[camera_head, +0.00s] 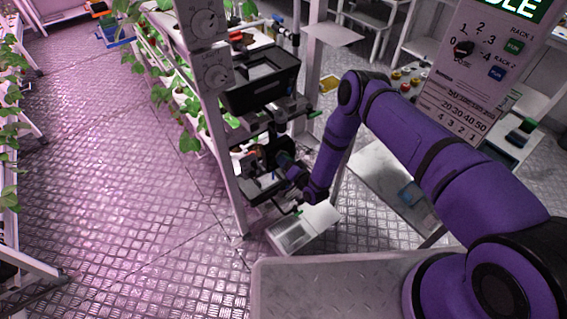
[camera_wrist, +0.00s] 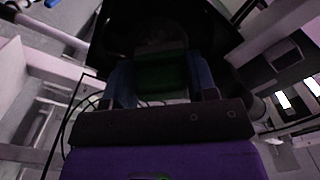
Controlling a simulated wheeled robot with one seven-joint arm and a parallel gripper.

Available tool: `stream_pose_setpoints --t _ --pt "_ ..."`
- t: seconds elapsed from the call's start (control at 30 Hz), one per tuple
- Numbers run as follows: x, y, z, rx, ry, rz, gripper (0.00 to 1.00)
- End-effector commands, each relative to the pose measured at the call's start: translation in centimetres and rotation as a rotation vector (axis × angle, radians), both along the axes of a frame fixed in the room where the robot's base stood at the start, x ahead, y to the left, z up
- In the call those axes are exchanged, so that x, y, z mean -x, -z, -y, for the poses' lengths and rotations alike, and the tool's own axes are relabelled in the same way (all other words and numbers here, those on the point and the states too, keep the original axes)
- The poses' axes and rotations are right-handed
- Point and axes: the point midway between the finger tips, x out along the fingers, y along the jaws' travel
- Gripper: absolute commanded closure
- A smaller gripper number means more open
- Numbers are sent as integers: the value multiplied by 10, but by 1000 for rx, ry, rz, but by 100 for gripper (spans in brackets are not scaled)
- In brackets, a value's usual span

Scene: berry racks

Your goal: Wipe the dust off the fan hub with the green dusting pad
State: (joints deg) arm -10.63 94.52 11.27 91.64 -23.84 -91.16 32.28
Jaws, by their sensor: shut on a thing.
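My gripper (camera_wrist: 160,78) shows in the wrist view with its two blue fingers on either side of the green dusting pad (camera_wrist: 160,72). It is shut on the pad. Just beyond the pad is a dark rounded part (camera_wrist: 160,36), which looks like the fan hub inside a black housing. The view is too dark to tell whether the pad touches it or whether dust is on it. In the head view my gripper (camera_head: 284,164) is at the dark fan unit (camera_head: 258,160) low on the rack post. The pad is not clear there.
A black box (camera_head: 262,80) is mounted above the fan unit. The white rack post (camera_head: 222,150) stands close left of it. A white tray with a grille (camera_head: 293,234) lies below. Plant racks and a control panel (camera_head: 480,60) stand around. The metal floor at left is clear.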

Motion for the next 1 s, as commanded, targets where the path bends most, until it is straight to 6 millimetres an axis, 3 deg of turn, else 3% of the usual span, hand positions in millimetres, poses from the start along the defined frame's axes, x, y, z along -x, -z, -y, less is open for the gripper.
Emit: stream_pose_setpoints --t 0.6,1.0 --pt "-18 -1 33 3 8 5 67" --pt "-5 0 15 2 8 2 67"
